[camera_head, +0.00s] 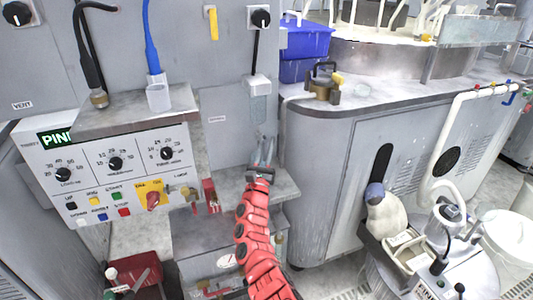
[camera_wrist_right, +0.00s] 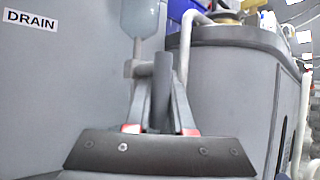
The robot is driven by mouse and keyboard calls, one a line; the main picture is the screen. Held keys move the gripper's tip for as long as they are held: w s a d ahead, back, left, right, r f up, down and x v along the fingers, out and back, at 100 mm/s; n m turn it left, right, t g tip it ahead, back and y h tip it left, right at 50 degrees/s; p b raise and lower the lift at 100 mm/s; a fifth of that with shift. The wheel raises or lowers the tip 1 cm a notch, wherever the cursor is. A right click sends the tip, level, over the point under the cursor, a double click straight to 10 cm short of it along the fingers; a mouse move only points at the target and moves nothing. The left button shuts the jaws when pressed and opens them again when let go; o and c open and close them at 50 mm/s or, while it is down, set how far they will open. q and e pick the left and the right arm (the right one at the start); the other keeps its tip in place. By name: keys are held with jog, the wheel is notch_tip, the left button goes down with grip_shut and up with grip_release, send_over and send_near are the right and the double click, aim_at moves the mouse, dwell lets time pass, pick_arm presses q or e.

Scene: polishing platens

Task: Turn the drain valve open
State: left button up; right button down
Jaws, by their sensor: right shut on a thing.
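My right arm reaches up to the grey machine wall, and its gripper (camera_head: 264,152) is at the wall, above a grey ledge. In the right wrist view, the fingers of my right gripper (camera_wrist_right: 160,98) are shut on a dark grey upright bar, which looks like the drain valve handle (camera_wrist_right: 162,70). A light grey fitting (camera_wrist_right: 133,68) with a clear bluish vessel above it stands just left of the handle. A DRAIN label (camera_wrist_right: 30,20) is on the wall to the left. In the head view the gripper hides most of the valve. My left gripper is not in view.
A control panel (camera_head: 130,160) with knobs and buttons juts out left of my arm. A rounded grey cabinet (camera_head: 330,180) stands close on the right.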

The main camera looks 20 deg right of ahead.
aim_at(264, 156)
dwell(0.3)
jog(key=c, duration=0.8)
grip_release()
jog(key=shift+n, duration=0.3)
jog(key=p+v, duration=0.2)
jog(key=v, duration=0.2)
jog(key=shift+s+a+f, duration=0.1)
jog(key=shift+s+a, duration=0.15)
jog(key=s+a+p, duration=0.1)
jog(key=s+a, duration=0.1)
jog(key=s, duration=0.1)
jog(key=s+a+p, duration=0.1)
jog(key=s+a, duration=0.1)
jog(key=s, duration=0.2)
jog(key=s+a+p, duration=0.1)
jog(key=s+a, duration=0.1)
jog(key=s, duration=0.1)
jog(key=shift+s+f, duration=0.15)
jog(key=shift+s, duration=0.1)
jog(key=shift+a+f, duration=0.1)
